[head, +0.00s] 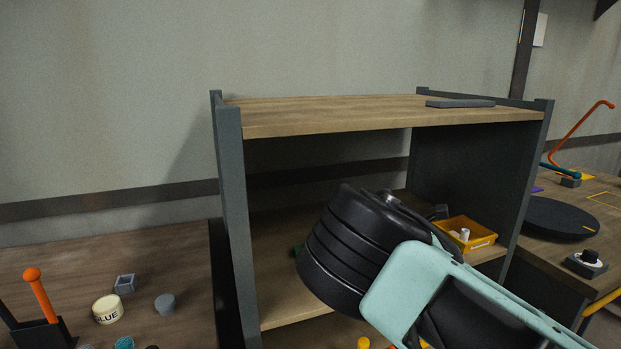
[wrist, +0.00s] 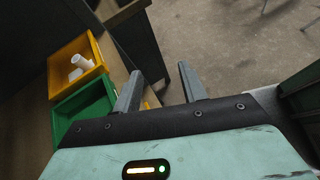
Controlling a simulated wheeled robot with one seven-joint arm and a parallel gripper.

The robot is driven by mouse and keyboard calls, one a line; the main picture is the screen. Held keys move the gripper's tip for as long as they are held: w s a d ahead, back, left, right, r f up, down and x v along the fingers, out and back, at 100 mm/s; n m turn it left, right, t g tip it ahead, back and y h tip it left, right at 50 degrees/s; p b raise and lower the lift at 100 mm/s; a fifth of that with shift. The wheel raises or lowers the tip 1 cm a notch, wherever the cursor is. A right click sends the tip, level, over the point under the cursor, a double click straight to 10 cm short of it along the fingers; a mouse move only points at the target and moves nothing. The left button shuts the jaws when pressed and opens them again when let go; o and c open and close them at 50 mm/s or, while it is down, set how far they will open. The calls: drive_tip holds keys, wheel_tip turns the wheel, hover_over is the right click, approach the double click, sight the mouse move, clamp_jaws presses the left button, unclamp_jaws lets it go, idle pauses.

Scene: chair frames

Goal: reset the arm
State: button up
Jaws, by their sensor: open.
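My arm, black and pale green, reaches in from the lower right in the head view, in front of the shelf unit (head: 380,115). My gripper's fingers are hidden behind the arm there. In the wrist view my gripper (wrist: 160,92) shows two grey fingers spread apart with nothing between them. Past the fingers are a wooden edge and the grey floor. A green bin (wrist: 85,108) lies close to the left of the left finger.
A yellow bin (head: 466,235) with white pieces stands on the shelf; it also shows in the wrist view (wrist: 62,68). A glue tub (head: 108,309) and an orange-handled tool (head: 41,296) are on the left bench. A black disc (head: 558,219) lies on the right bench.

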drive_tip(key=s+a+f+m+g+y, duration=0.25)
drive_tip(key=s+a+m+y, duration=0.45)
drive_tip(key=s, duration=0.7)
drive_tip(key=s+a+r+m+t+y, duration=0.1)
drive_tip(key=s+a+r+y, duration=0.2)
drive_tip(key=s, duration=0.8)
drive_tip(key=s+a+r+m+t+y+p, duration=0.1)
drive_tip(key=s+a+r+t+y, duration=0.1)
drive_tip(key=s+a+r, duration=0.5)
drive_tip(key=s+a, duration=0.1)
drive_tip(key=s, duration=0.4)
drive_tip(key=shift+a+r+m+y, duration=0.25)
drive_tip(key=shift+r+m+y, duration=0.05)
drive_tip(key=shift+r+y, duration=0.1)
